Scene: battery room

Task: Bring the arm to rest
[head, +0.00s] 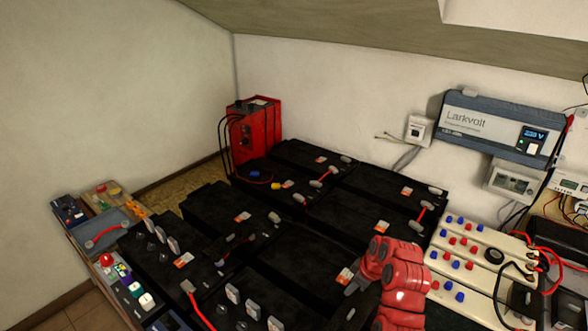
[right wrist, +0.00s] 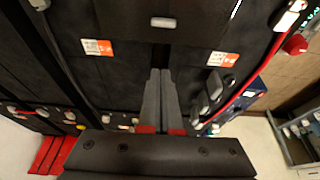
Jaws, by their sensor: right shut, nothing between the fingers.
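My right arm (head: 398,283), with red links, reaches in from the lower right in the head view, over the black batteries (head: 300,262). Its dark gripper (head: 352,289) points down to the left and blends into the black battery tops. In the right wrist view the two grey fingers of this gripper (right wrist: 160,75) lie together, with nothing between them. The battery tops show beyond them, with orange and white labels (right wrist: 98,47). My left gripper is not in view.
A red charger (head: 254,125) stands behind the batteries. A Larkvolt inverter (head: 500,124) hangs on the back wall. Cream terminal strips (head: 478,235) with red and blue knobs and loose cables lie on the right. A tool cart (head: 104,235) stands on the left.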

